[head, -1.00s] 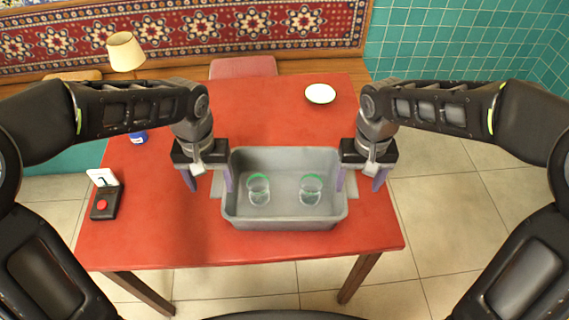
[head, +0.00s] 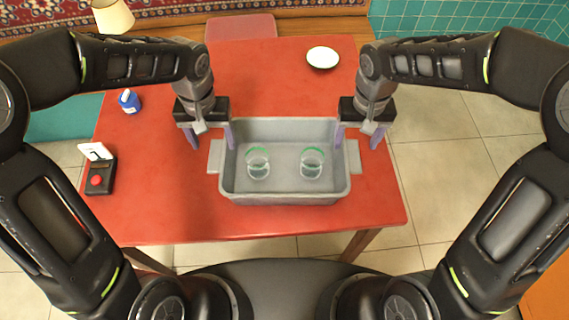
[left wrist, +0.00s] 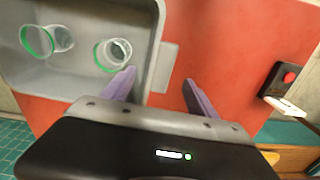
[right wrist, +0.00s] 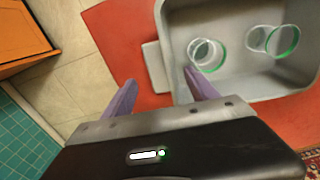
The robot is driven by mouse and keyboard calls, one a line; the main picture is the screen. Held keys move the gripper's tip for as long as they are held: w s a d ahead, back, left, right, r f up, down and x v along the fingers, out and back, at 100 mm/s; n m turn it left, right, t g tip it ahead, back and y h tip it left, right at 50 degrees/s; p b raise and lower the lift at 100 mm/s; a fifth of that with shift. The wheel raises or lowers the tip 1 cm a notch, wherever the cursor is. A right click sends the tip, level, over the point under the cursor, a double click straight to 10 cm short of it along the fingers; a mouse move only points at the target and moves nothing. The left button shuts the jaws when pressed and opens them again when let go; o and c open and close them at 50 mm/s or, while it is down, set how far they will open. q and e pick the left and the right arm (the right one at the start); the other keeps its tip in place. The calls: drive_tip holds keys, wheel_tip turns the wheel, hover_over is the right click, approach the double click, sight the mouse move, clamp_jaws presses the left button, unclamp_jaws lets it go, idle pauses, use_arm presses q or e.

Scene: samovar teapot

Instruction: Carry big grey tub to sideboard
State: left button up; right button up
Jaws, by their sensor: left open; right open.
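The big grey tub (head: 285,198) stands upright on the red table, with side tabs at its left and right. Two clear glasses with green rims, the left one (head: 258,163) and the right one (head: 312,163), stand inside it. My left gripper (head: 209,138) is open at the tub's left wall, one finger near the inside and one outside. My right gripper (head: 358,138) is open at the right wall in the same way. The left wrist view shows the left tab (left wrist: 164,68) near the open fingers. The right wrist view shows the right tab (right wrist: 156,68) beside the fingers.
The red table (head: 180,215) also holds a white plate (head: 323,57) at the back, a blue jar (head: 130,101) at the left and a black device with a red button (head: 101,177). A pink chair (head: 240,27) and a lamp (head: 113,15) stand behind. Tiled floor is free at the right.

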sight(218, 154)
use_arm(q)
drive_tip(key=shift+f, duration=2.75)
use_arm(e)
drive_tip(key=shift+f, duration=2.75)
use_arm(q)
drive_tip(key=shift+c, duration=0.2)
use_arm(e)
drive_tip(key=shift+c, duration=0.2)
use_arm(q)
clamp_jaws()
use_arm(e)
clamp_jaws()
use_arm(q)
drive_tip(key=shift+r, duration=0.1)
use_arm(e)
drive_tip(key=shift+r, duration=0.1)
